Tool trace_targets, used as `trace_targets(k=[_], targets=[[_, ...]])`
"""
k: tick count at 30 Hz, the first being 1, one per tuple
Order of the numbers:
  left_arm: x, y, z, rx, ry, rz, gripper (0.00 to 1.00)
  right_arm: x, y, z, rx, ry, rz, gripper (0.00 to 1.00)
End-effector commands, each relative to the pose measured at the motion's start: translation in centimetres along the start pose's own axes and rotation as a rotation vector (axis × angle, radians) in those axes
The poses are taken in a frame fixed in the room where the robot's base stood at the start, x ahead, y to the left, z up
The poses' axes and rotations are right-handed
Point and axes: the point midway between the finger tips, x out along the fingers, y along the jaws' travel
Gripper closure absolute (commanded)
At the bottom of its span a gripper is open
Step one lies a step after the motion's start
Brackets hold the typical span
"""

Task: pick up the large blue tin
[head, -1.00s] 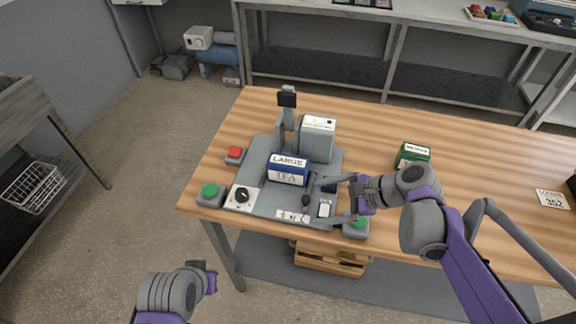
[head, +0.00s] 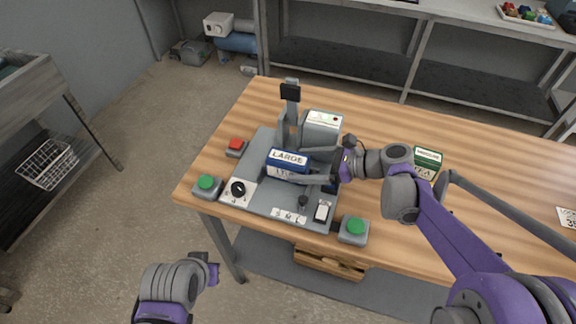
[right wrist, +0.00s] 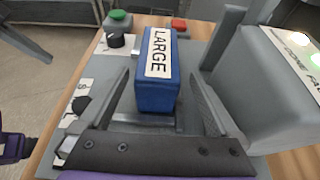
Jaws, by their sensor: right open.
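The large blue tin (head: 288,161), with a white LARGE label on top, stands on the grey machine plate (head: 262,200) in the head view. In the right wrist view the tin (right wrist: 158,92) is upright, straight ahead of the fingers. My right gripper (head: 312,163) is open at the tin's right end; in the wrist view its two fingers (right wrist: 160,105) lie one on each side of the tin's near end, with gaps showing. My left gripper (head: 212,268) hangs low, left of the table's front edge; its jaws are too unclear to judge.
A grey box-shaped unit (head: 322,133) and an upright post (head: 291,105) stand right behind the tin. A dial (head: 238,189), a red button (head: 236,147) and green buttons (head: 354,229) surround it. A green tin (head: 428,158) stands behind my right wrist.

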Motion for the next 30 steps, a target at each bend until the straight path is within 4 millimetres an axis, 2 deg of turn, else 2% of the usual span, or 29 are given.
trace_targets(k=[6, 9, 18, 30], targets=[[-0.2, 0.0, -0.1, 0.000, 0.001, 0.000, 1.00, 3.3, 0.3, -0.3, -0.003, 0.000, 0.003, 0.03], [-0.2, 0.0, -0.2, 0.000, 0.001, 0.000, 1.00, 4.3, 0.3, -0.3, -0.001, 0.000, 0.001, 0.03], [-0.2, 0.0, -0.2, 0.000, 0.001, 0.000, 1.00, 4.7, 0.3, -0.3, -0.001, 0.000, 0.000, 0.04], [-0.2, 0.0, -0.2, 0.000, 0.001, 0.000, 1.00, 4.7, 0.3, -0.3, -0.001, 0.000, 0.000, 0.76]])
